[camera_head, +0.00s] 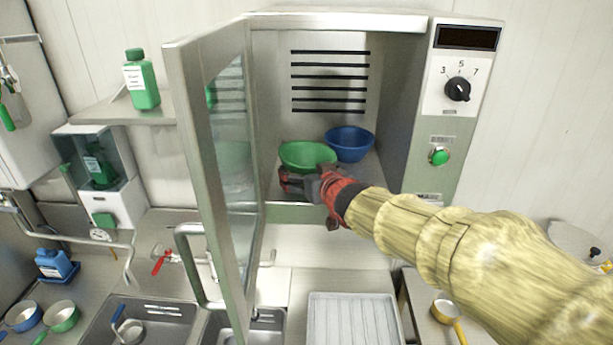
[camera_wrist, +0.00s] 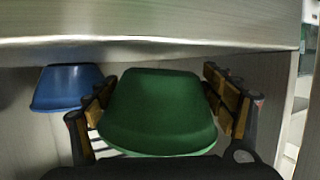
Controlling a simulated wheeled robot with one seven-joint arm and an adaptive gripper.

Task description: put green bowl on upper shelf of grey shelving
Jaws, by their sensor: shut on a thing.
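The green bowl (camera_head: 307,155) is inside the open microwave-like oven, toward the front left of its cavity. In the wrist view the green bowl (camera_wrist: 158,112) fills the space between the fingers. My gripper (camera_head: 300,183) reaches into the oven's mouth and is shut on the bowl; its fingers (camera_wrist: 160,110) stand on both sides of it in the wrist view. The bowl's underside is hidden in the head view. No grey shelving can be made out for certain; a grey wall shelf (camera_head: 120,112) is at the left.
A blue bowl (camera_head: 349,143) sits behind and right of the green one. The oven (camera_head: 405,120) has its glass door (camera_head: 225,170) swung open on the left, close to my gripper. A green bottle (camera_head: 142,80) stands on the wall shelf. Sinks (camera_head: 150,320) and a ribbed tray (camera_head: 350,318) are below.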

